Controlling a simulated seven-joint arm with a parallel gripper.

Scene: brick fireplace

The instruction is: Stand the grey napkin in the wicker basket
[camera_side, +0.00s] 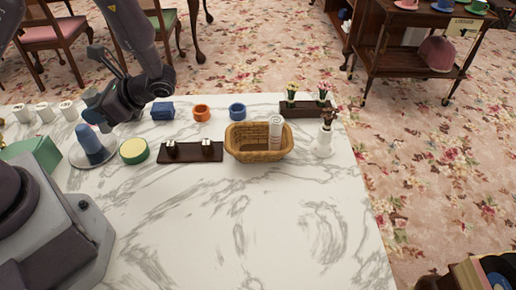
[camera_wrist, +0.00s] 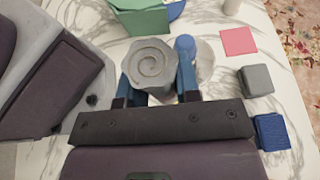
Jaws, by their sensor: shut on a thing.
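My gripper (camera_wrist: 155,88) is shut on the grey napkin (camera_wrist: 150,62), a roll whose spiral end faces the camera in the wrist view. In the side view my gripper (camera_side: 97,112) is above the left part of the table, well left of the basket; the napkin is hard to make out there. The wicker basket (camera_side: 245,153) stands near the middle of the marble table. A whitish rolled napkin (camera_side: 276,128) stands upright at its right side. The rest of the basket's inside looks empty. The basket is not in the wrist view.
A blue cone-like thing (camera_side: 87,138) stands on a pale plate (camera_side: 93,158) near my gripper. A green-and-yellow round (camera_side: 134,150), dark tray (camera_side: 190,155), blue cloth (camera_side: 163,110), orange ring (camera_side: 201,113) and blue ring (camera_side: 237,110) lie towards the basket. The front table is clear.

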